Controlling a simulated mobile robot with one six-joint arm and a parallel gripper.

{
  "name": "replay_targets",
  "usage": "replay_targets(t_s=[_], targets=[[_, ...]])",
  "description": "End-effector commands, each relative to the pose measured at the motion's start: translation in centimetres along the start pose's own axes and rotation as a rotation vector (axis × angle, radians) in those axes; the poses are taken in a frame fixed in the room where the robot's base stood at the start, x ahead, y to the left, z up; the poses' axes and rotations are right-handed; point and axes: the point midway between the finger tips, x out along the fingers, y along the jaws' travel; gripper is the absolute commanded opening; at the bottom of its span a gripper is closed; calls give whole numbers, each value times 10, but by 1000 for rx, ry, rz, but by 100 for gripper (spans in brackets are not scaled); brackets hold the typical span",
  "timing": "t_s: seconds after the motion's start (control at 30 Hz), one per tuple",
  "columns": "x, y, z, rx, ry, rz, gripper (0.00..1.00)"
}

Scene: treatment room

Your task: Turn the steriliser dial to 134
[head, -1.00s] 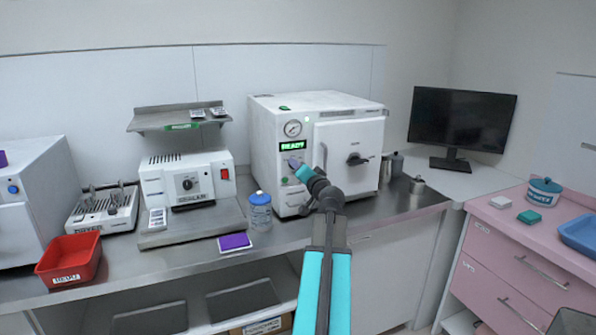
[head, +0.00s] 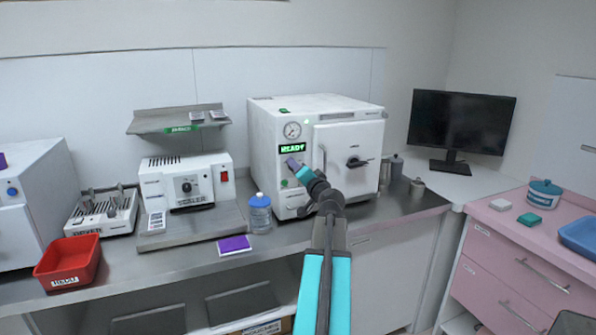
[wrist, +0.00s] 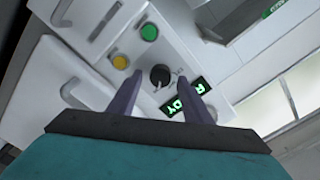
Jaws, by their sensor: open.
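The steriliser (head: 350,135) is a white box on the steel counter, with a gauge and a lit green READY display (head: 291,148) on its front. In the wrist view the dial (wrist: 160,75) is a round black knob with a white pointer mark, beside the display (wrist: 190,100). My gripper (head: 290,163) is at the steriliser's front panel, just below the display, and covers the dial in the head view. In the wrist view its two dark fingers are apart, one on each side of the dial; I cannot tell if they touch it. The scale numbers are not readable.
A green button (wrist: 149,32) and a yellow button (wrist: 120,62) sit close to the dial. The door handle (head: 357,162) is to the right. A blue-capped bottle (head: 260,214) stands left of the steriliser, and a purple block (head: 234,244) lies nearby.

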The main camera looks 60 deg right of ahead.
Motion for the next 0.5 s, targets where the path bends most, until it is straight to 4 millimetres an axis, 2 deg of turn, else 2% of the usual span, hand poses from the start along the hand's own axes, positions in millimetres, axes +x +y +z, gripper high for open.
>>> replay_targets(t_s=[0.27,0.5], targets=[[-5,0,1,-1,-1,0,45],[-23,0,1,-2,0,0,45]])
